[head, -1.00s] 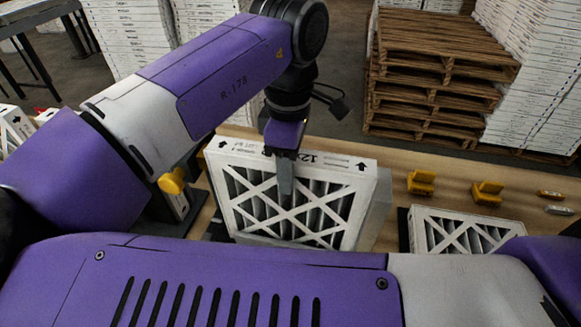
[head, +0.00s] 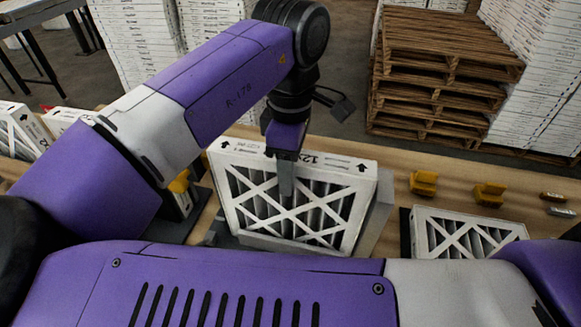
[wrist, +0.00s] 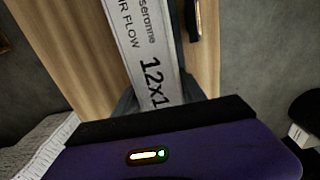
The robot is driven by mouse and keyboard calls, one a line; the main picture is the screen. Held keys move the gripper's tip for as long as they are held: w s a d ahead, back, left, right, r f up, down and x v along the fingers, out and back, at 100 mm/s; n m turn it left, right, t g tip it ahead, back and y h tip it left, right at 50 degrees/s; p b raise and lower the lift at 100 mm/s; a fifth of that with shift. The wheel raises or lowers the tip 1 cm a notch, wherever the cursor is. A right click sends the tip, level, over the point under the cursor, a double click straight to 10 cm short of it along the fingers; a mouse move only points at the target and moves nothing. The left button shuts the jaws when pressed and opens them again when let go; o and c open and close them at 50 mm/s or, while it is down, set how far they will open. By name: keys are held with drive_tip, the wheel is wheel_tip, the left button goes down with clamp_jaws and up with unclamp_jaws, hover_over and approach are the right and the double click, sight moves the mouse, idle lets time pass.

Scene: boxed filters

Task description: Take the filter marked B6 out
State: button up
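A white-framed pleated filter (head: 292,200) stands upright in the middle of the head view, with arrows and "12x" print on its top edge. Its lot mark is too small to read, so I cannot confirm B6. My gripper (head: 286,178) comes down over its top edge, with one finger in front of the pleated face and the other side hidden. In the wrist view the printed top edge (wrist: 148,45) runs in between my fingers (wrist: 160,105), which look closed on it. A grey holder (head: 378,215) shows beside and below the filter.
A second filter (head: 465,235) sits lower at right in a dark holder. Yellow blocks (head: 423,183) and (head: 489,194) and small cylinders (head: 557,204) lie on the wooden bench (head: 395,160). More filters (head: 20,130) are at far left. Pallets (head: 440,70) and stacked boxes stand behind.

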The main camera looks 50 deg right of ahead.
drive_tip(key=shift+r+p, duration=2)
drive_tip(key=shift+r, duration=1.5)
drive_tip(key=o, duration=0.5)
drive_tip(key=shift+o, duration=0.2)
wheel_tip(320, 180, up, 8)
drive_tip(key=b, duration=0.1)
drive_tip(key=shift+s+f, duration=0.1)
